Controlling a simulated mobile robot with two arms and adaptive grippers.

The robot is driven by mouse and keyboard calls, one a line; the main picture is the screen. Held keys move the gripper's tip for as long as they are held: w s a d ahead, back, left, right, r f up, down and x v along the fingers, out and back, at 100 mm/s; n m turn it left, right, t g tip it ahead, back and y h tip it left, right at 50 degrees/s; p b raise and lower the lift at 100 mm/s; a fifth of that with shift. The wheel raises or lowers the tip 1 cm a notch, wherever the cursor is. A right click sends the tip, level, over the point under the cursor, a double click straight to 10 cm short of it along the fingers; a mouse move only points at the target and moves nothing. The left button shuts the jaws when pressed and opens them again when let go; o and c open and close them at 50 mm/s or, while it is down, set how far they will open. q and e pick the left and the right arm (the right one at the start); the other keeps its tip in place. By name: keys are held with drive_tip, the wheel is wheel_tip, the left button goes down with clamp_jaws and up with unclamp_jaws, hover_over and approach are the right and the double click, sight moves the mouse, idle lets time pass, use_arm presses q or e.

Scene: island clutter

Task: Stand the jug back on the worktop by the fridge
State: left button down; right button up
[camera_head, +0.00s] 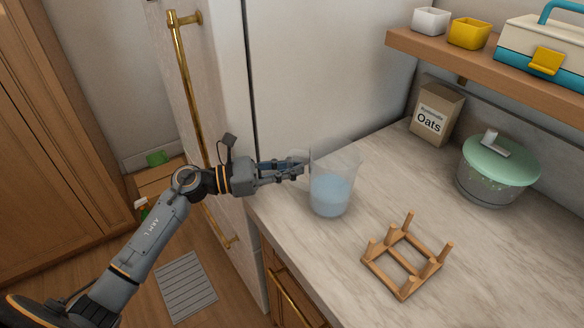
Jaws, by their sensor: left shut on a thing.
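A clear jug (331,190) with bluish liquid in it is upright at the left end of the marble worktop (375,205), beside the fridge (300,75). Its base looks to be on or very close to the worktop; I cannot tell if it touches. My left gripper (299,168) reaches in from the left and is shut on the jug at its left side, where the handle is. The fingers partly hide the handle. My right gripper is not in view.
A wooden peg rack (403,262) stands in front right of the jug. An oats box (437,112) and a green-lidded pot (497,168) stand farther right. A shelf (490,62) with small pots and a toolbox hangs above. Bare worktop lies between them.

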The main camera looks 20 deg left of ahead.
use_arm(q)
drive_tip(key=shift+f+b, duration=0.45)
idle(0.3)
drive_tip(key=c, duration=1.2)
unclamp_jaws()
drive_tip(key=shift+s+a, duration=0.1)
drive_tip(key=shift+a, duration=0.05)
drive_tip(key=v, duration=0.7)
drive_tip(key=shift+s+a, duration=0.2)
drive_tip(key=shift+a, duration=0.1)
